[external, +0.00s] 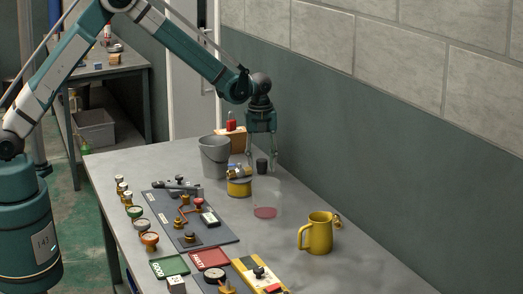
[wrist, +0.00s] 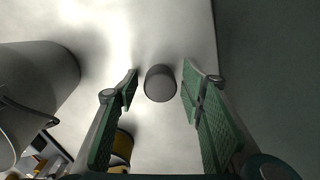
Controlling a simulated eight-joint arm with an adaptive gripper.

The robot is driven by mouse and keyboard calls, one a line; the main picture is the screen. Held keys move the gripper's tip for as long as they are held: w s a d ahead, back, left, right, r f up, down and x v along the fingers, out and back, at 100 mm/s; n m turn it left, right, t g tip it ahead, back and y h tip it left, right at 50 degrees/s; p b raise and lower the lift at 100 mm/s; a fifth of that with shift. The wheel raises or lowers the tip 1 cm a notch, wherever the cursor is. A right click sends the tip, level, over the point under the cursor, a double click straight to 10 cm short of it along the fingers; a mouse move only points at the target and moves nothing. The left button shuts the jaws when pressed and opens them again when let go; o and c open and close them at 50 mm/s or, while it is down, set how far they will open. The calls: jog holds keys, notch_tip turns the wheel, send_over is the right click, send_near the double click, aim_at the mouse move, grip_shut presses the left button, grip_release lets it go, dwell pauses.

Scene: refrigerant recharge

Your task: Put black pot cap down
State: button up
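A small black cap (external: 262,165) stands on the grey table near its back edge. In the wrist view the cap (wrist: 160,84) shows as a dark round piece between the fingertips, with clear gaps on both sides. My gripper (external: 262,151) points down just above the cap. In the wrist view my gripper (wrist: 160,76) is open, its green padded fingers spread and not touching the cap. I cannot tell from these views which container the cap fits.
A grey bucket (external: 215,157) stands left of my gripper, with a yellow tin (external: 239,187) in front. A clear vessel with pink contents (external: 265,212) and a yellow jug (external: 318,232) stand nearer. Gauges and a dark panel fill the left. The wall lies close on the right.

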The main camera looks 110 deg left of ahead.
aim_at(261, 160)
jog(key=shift+r, duration=0.2)
notch_tip(261, 160, up, 12)
jog(key=shift+s+p, duration=0.15)
jog(key=shift+p, duration=0.2)
dwell(0.8)
jog(key=shift+d, duration=0.1)
